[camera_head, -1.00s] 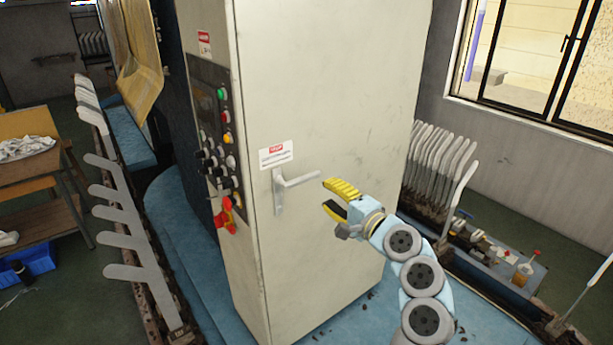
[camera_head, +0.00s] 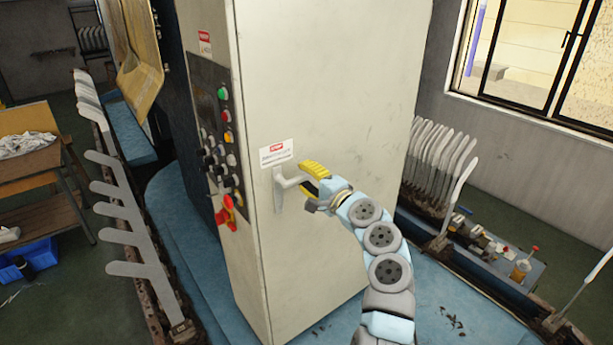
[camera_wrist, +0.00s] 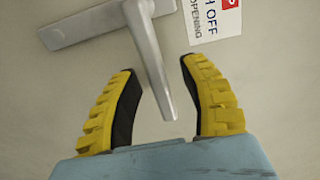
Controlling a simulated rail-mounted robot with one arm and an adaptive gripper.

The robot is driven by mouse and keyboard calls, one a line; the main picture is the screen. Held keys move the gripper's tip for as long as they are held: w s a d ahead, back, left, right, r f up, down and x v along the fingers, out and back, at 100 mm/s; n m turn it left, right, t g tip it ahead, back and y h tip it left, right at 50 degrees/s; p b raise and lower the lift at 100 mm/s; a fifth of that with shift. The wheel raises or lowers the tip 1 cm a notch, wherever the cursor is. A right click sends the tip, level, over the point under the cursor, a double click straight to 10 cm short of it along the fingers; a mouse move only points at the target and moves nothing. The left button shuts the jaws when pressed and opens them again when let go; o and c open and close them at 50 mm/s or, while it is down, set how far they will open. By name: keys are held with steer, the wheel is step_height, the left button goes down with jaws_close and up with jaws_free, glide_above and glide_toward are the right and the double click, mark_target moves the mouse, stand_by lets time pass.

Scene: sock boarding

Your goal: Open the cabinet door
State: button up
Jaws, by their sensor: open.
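The cabinet door (camera_head: 330,130) is a tall cream panel and is closed. Its metal lever handle (camera_head: 286,183) sticks out at the left side, below a red and white label (camera_head: 276,153). My gripper (camera_head: 306,178) has yellow fingers and is at the free end of the lever. In the wrist view the lever handle (camera_wrist: 150,55) reaches down between the two open fingers (camera_wrist: 165,105). There are gaps on both sides of the lever, so the fingers do not grip it. In the head view my fingers partly hide the lever's end.
A control panel (camera_head: 217,140) with buttons and a red switch (camera_head: 229,213) is on the cabinet's left side. Sock forms (camera_head: 128,215) stand on a rail at left, and more (camera_head: 430,150) at right. A wooden table (camera_head: 30,165) stands far left.

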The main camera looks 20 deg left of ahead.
jaws_close()
